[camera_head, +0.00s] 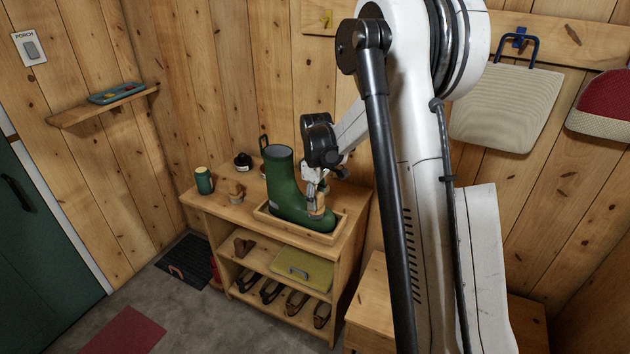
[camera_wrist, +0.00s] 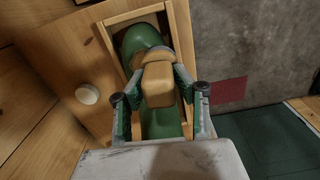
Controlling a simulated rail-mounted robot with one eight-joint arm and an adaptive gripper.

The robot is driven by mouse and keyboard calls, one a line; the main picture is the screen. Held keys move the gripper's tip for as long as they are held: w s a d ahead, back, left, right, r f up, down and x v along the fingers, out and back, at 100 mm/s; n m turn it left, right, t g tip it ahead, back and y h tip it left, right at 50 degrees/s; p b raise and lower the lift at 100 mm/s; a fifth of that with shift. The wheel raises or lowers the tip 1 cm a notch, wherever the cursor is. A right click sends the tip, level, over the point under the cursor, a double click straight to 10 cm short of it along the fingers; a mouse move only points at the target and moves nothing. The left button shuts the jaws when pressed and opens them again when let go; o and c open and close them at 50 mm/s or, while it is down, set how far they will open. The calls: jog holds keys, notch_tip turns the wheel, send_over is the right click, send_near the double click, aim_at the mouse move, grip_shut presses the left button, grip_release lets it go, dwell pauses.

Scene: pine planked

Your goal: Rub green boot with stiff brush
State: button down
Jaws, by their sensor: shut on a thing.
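The green boot (camera_head: 281,184) stands upright in a shallow wooden tray (camera_head: 264,213) on top of the shoe cabinet. It also shows in the wrist view (camera_wrist: 137,37), partly hidden behind my gripper and what it holds. My gripper (camera_head: 315,203) is at the boot's foot, on its right side in the head view. In the wrist view my gripper (camera_wrist: 160,92) is shut on a tan wooden block, which appears to be the stiff brush (camera_wrist: 158,76). The brush lies over the boot's foot. Its bristle side is hidden, so I cannot tell if it touches.
A wall shelf (camera_head: 103,107) holds a small tray.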

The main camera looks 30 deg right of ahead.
jog(key=shift+w+d, duration=0.35)
jog(key=shift+d, duration=0.1)
jog(key=shift+w+d+r+p, duration=0.15)
jog(key=shift+w+d+p, duration=0.2)
jog(key=shift+d, duration=0.25)
jog(key=shift+w+d+f, duration=0.25)
jog(key=shift+w+d, duration=0.05)
jog(key=shift+w+d+r+p, duration=0.1)
jog(key=shift+w+d+p, duration=0.6)
jog(key=shift+d, duration=0.45)
jog(key=shift+s+a+f+b, duration=0.1)
jog(key=shift+s+a+b, duration=0.25)
jog(key=shift+s+a, duration=0.45)
jog(key=shift+s+a+f+b, duration=0.1)
jog(key=shift+s+a+b, duration=0.3)
jog(key=shift+a, duration=0.65)
jog(key=shift+s+a+f+b, duration=0.1)
jog(key=shift+s+a+b, duration=0.15)
jog(key=shift+s+a, duration=0.6)
jog(key=shift+w+r+p, duration=0.1)
jog(key=shift+r+p, duration=1.55)
jog(key=shift+r, duration=2.8)
